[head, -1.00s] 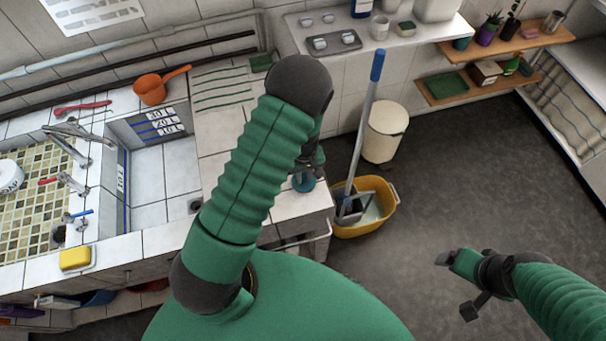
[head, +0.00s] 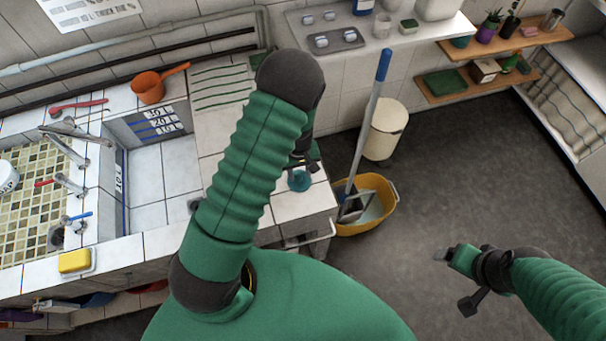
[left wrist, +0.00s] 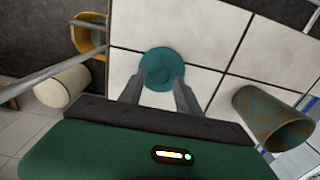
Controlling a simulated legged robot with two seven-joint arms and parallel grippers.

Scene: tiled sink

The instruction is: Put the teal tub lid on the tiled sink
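The teal tub lid (head: 299,181) is a small round disc at the right end of the tiled sink top (head: 290,205). In the left wrist view the lid (left wrist: 161,62) appears over white tiles, and I cannot tell whether it touches them. My left gripper (head: 303,164) is just above it, partly hidden by my arm. In the left wrist view its two fingers (left wrist: 161,82) are apart, with their tips over the lid's near part. I see no firm grip on it. My right gripper (head: 452,281) is open and empty over the floor, far from the lid.
A rusty cylindrical container (left wrist: 272,118) stands near the lid. A yellow mop bucket (head: 378,217) with a mop and a cream bin (head: 383,130) are on the floor beyond the sink's right end. An orange scoop (head: 148,88) and yellow sponge (head: 75,261) sit farther left.

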